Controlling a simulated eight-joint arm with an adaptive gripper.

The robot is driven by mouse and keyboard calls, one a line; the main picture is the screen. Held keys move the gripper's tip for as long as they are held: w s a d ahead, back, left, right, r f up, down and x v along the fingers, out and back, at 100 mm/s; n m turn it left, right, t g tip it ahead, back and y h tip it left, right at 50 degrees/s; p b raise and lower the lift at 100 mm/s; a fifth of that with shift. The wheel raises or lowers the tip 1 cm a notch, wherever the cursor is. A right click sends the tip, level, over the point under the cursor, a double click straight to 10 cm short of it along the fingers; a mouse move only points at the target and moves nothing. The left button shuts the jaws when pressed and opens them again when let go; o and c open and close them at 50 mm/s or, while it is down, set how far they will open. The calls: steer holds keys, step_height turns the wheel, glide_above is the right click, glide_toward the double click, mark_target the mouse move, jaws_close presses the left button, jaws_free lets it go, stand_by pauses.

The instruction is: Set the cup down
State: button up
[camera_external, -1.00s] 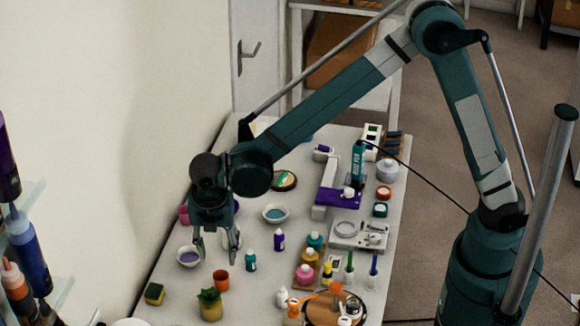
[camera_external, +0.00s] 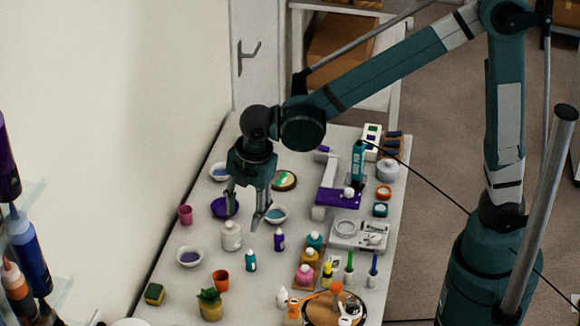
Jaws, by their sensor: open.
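An orange cup (camera_external: 221,281) stands upright on the table (camera_external: 170,290) near the front left. A pink cup (camera_external: 185,215) stands upright by the table's left edge. I cannot tell which of the two the task means. My gripper (camera_external: 244,217) points down with its fingers spread and nothing between them.
A white bowl with purple contents (camera_external: 190,257) is left of the orange cup. Small bottles (camera_external: 279,240) and a bottle tray stand to the right.

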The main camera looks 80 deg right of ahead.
steer(key=s+d+r+m+t, duration=0.1)
steer(key=s+d+r+m, duration=0.3)
steer(key=s, duration=0.2)
steer(key=s+d+r+m+t, duration=0.1)
steer(key=s+d+r+m, duration=0.25)
steer(key=s, duration=0.25)
steer(key=s+d+m+t, duration=0.1)
steer(key=s+d+m, duration=0.1)
steer(key=s+m, duration=0.2)
steer(key=s+d+m+t, duration=0.2)
steer(key=s+d+m, duration=0.1)
steer(key=s, duration=0.7)
steer(key=shift+s+r+m+y, duration=0.2)
steer(key=shift+r+m+y, duration=0.1)
steer(key=shift+m, duration=0.15)
steer(key=shift+f, duration=0.15)
